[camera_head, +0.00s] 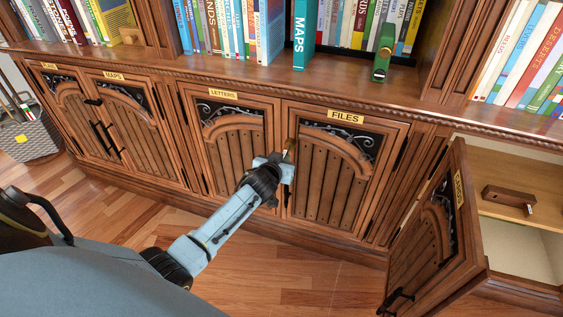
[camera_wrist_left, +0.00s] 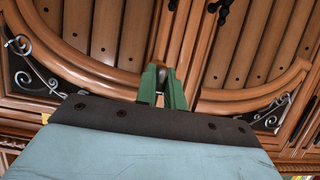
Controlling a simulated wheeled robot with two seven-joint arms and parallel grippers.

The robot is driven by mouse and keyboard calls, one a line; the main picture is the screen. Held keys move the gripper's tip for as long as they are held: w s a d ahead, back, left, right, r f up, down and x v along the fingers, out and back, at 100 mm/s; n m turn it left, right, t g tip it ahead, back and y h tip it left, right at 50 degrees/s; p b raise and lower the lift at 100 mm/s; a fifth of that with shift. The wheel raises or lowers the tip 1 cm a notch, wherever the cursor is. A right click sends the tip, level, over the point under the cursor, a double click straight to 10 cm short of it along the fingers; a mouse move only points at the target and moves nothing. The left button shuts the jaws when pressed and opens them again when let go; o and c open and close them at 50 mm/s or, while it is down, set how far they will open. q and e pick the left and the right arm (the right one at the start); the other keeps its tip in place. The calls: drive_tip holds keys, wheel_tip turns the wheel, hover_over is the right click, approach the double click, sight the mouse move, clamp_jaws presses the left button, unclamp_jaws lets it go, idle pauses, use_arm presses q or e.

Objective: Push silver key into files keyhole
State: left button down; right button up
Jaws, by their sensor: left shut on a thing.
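The FILES door (camera_head: 325,175) is shut, under its yellow label (camera_head: 346,116). My left gripper (camera_head: 287,153) is at the upper left edge of that door, where it meets the LETTERS door (camera_head: 232,150). In the left wrist view its green fingers (camera_wrist_left: 163,86) are close together, pointing at the door front. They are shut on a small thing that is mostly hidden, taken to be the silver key. The keyhole is hidden behind the gripper, so I cannot tell whether the key touches it or is in it. My right gripper is not in view.
At the right a cabinet door (camera_head: 432,245) stands open. A small wooden block (camera_head: 508,199) with a pale tip lies inside on a shelf. A green object (camera_head: 383,55) stands on the ledge above. The wooden floor (camera_head: 330,280) in front is clear.

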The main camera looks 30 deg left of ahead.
use_arm(q)
drive_tip(key=shift+w+a+b, duration=0.2)
drive_tip(key=shift+w+b, duration=0.2)
drive_tip(key=shift+w, duration=0.5)
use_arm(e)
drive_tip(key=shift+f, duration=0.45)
use_arm(q)
drive_tip(key=c, duration=1.4)
unclamp_jaws()
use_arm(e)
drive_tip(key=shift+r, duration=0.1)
